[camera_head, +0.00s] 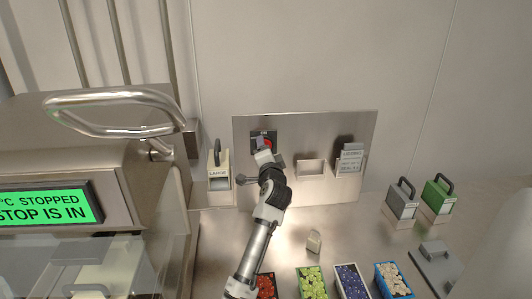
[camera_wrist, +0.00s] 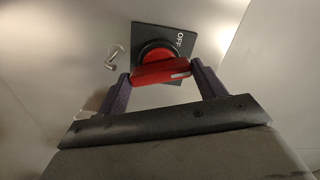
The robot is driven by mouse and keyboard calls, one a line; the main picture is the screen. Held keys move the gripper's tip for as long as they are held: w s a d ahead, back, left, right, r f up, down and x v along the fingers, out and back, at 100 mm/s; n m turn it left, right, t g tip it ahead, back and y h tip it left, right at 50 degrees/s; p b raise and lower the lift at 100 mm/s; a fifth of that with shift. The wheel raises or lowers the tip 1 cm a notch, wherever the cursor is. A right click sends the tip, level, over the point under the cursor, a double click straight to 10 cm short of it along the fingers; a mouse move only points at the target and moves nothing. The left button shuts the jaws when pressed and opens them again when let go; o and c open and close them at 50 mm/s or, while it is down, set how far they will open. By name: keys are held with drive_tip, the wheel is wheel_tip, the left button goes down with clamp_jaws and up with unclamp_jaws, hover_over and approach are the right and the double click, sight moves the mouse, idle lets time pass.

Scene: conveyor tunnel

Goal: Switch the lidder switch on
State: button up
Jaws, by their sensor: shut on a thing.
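The lidder switch has a red rotary handle (camera_wrist: 160,71) on a black square plate (camera_wrist: 177,41) fixed to a steel panel. White lettering reading OFF shows on the plate in the wrist view. The head view also shows the red handle (camera_head: 267,144), partly hidden by my gripper. My gripper (camera_wrist: 158,78) has one dark finger at each end of the red handle and is shut on it. In the head view my gripper (camera_head: 264,150) reaches up to the panel from below. The handle's exact angle is hard to read.
The steel panel (camera_head: 300,128) also carries an empty holder (camera_head: 311,168) and a card holder (camera_head: 349,160). A labelled handled box (camera_head: 218,164) stands to the left. Several coloured bins line the counter below. A machine with a bent steel handle (camera_head: 60,101) and green display (camera_head: 45,205) stands left.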

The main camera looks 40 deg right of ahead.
idle(0.4)
drive_tip(key=o, duration=1)
drive_tip(key=b+v, duration=0.4)
drive_tip(key=v, duration=0.9)
drive_tip(key=shift+s+a, duration=0.15)
drive_tip(key=shift+s, duration=0.25)
